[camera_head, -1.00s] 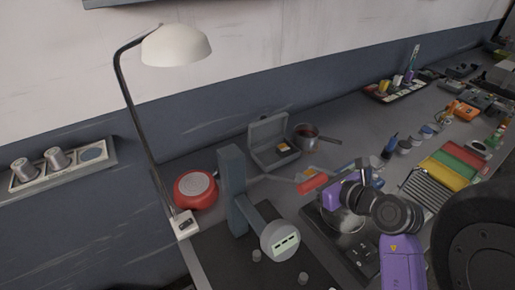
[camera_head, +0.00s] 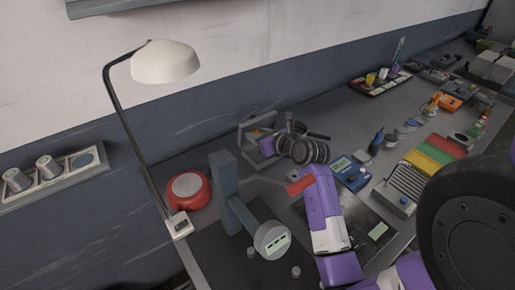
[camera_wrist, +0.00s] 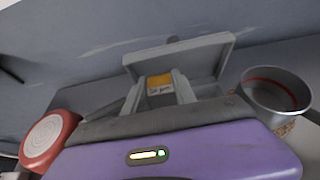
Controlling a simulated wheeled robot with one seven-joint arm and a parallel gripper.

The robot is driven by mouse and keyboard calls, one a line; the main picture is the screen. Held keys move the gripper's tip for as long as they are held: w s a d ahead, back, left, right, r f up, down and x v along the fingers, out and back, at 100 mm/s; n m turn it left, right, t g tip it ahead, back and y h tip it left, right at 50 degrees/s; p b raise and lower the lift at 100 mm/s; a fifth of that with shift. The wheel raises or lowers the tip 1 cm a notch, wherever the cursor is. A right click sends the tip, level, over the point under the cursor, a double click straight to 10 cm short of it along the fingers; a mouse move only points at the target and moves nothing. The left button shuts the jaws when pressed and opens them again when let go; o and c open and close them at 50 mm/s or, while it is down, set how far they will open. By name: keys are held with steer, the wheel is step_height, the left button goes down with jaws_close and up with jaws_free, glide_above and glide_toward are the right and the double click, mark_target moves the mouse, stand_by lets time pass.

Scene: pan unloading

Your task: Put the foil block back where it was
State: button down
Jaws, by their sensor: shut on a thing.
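The foil block, a small block with a yellow-orange label (camera_wrist: 160,84), sits between the grey fingers of my gripper (camera_wrist: 161,91) in the wrist view. My gripper is shut on it. The open grey case (camera_wrist: 185,57) is right behind the block, with its lid raised. In the head view the case (camera_head: 245,127) stands near the wall. My gripper (camera_head: 264,140) reaches to its front, and a yellow patch (camera_head: 256,133) shows against the lid. The fingers and hand hide much of the case's inside, so I cannot tell whether the block touches it.
A metal pot (camera_wrist: 276,92) stands close on the right of the case. A round red device (camera_head: 188,191) is on the left. A dark grey upright stand (camera_head: 231,192) is in front of the case. A red piece (camera_head: 300,186) lies below my arm.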

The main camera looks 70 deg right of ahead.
mark_target(251, 146)
steer(key=f, duration=0.6)
steer(key=shift+s+a+f, duration=0.1)
steer(key=shift+s+f, duration=0.1)
steer(key=shift+s, duration=0.05)
steer(key=shift+w+f, duration=0.15)
steer(key=shift+f, duration=0.05)
steer(key=shift+f, duration=0.1)
steer(key=c, duration=1.3)
jaws_free()
steer(key=v, duration=1.2)
